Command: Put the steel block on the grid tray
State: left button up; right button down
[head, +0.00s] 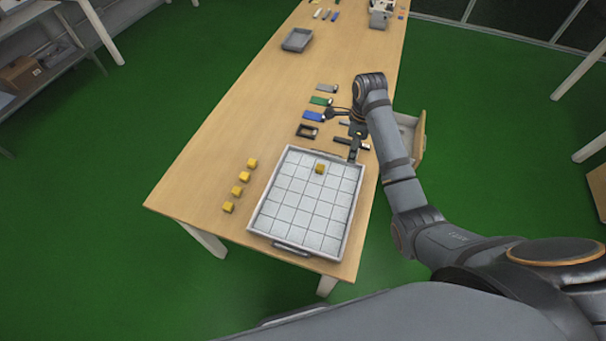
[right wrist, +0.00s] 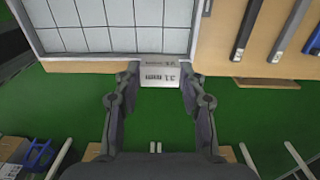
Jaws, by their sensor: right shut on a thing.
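The steel block (right wrist: 160,76) is a small pale metal block with dark "mm" markings, seen in the right wrist view. My right gripper (right wrist: 161,72) is shut on it, one finger on each side. In the head view my right gripper (head: 353,154) is by the far right corner of the grid tray (head: 264,221); the block cannot be made out there. The grid tray is white with dark grid lines and a raised rim. It also shows in the right wrist view (right wrist: 110,38), with the block close to its edge. One yellow cube (head: 319,168) sits in the tray. My left gripper is not in view.
Several yellow cubes (head: 237,190) stand in a row left of the tray. Beyond it lie a dark frame (head: 307,131), a blue item (head: 313,116) and a green item (head: 321,101). A grey bin (head: 297,40) is farther back. An open drawer (head: 420,145) juts out at right.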

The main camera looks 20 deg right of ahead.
jog(key=shift+r, duration=0.1)
jog(key=s+a+p, duration=0.1)
jog(key=s+a, duration=0.1)
jog(key=a, duration=0.1)
jog(key=p, duration=0.3)
send_near(310, 197)
jog(key=shift+d+f, duration=0.3)
jog(key=shift+d, duration=0.3)
jog(key=shift+a+f, duration=0.1)
jog(key=shift+f, duration=0.1)
jog(key=f, duration=0.1)
jog(key=a+f, duration=0.1)
jog(key=f, duration=0.1)
jog(key=shift+s+f, duration=0.1)
jog(key=shift+f, duration=0.4)
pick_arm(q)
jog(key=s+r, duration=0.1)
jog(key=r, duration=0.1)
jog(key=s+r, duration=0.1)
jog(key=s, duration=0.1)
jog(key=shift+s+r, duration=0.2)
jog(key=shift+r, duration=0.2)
pick_arm(e)
jog(key=shift+d, duration=0.1)
